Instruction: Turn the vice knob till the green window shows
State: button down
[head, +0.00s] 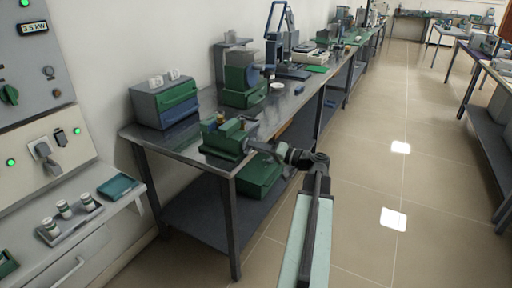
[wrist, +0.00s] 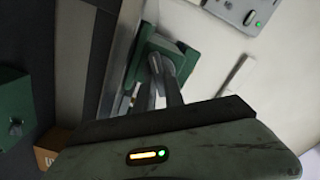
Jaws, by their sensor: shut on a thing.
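The green vice (head: 226,139) stands at the near end of the metal bench, by its front edge. My arm reaches it from the right in the head view, and my gripper (head: 252,146) is at the vice's right end. In the wrist view the vice's green end (wrist: 185,58) shows beyond my two fingers. My gripper (wrist: 158,75) is shut on the grey vice knob (wrist: 154,63), which is mostly hidden between the fingertips. I cannot make out a green window on the vice in either view.
A green and blue drawer box (head: 165,101) stands behind the vice on the bench (head: 190,137). A green box (head: 259,178) sits below on the lower shelf. A control panel (head: 42,150) and a ledge with small jars (head: 65,210) are at the left.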

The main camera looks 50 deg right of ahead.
jog(key=shift+s+a+f+m+b, duration=0.1)
jog(key=shift+a+f+m+b, duration=0.05)
jog(key=shift+m, duration=5.45)
jog(key=shift+a+f+m+b, duration=0.1)
jog(key=shift+a+f+m, duration=0.1)
jog(key=shift+m, duration=5.4)
jog(key=shift+s+a+f+m+b, duration=0.1)
jog(key=shift+f+m+b, duration=0.05)
jog(key=shift+m, duration=5.45)
jog(key=c, duration=1.4)
grip_release()
jog(key=shift+c, duration=0.2)
